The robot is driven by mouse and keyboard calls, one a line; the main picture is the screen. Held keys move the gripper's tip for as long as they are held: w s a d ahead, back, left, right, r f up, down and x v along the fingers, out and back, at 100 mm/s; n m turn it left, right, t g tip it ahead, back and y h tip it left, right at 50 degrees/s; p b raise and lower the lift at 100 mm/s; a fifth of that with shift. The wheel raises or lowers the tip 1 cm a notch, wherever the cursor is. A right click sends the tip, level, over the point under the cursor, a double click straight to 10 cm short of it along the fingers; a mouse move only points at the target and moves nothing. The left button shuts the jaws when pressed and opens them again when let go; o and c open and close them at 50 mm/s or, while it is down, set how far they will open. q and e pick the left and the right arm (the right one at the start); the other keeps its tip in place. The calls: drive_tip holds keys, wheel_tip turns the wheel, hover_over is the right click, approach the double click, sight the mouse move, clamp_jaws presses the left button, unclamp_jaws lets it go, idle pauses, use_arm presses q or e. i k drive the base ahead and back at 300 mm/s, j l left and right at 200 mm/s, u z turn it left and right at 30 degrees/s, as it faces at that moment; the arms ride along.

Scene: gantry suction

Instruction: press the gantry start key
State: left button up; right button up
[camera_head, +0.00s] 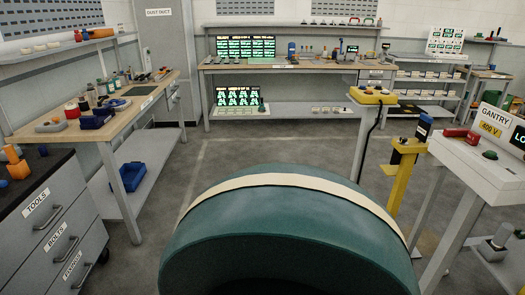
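The gantry console (475,160) is a white sloped box on legs at the right edge. It bears a "GANTRY" label (493,115) and a yellow "400 V" label (490,129). A dark display (518,138) with green letters beginning "LO" is cut off by the picture edge. A red handle-like part (455,133) and a dark green round button (490,155) sit on the console's top. I cannot tell which part is the start key. A yellow box (372,95) with small buttons stands on a post left of the console. Neither of my grippers is in view.
A yellow stand (404,170) with a blue-topped device (424,127) stands just left of the console. A wooden workbench (120,107) and tool drawers (50,220) line the left. A back bench (290,66) holds displays. The grey floor (270,145) between is clear.

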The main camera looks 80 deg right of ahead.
sight(491, 153)
drive_tip(key=z, duration=4.1)
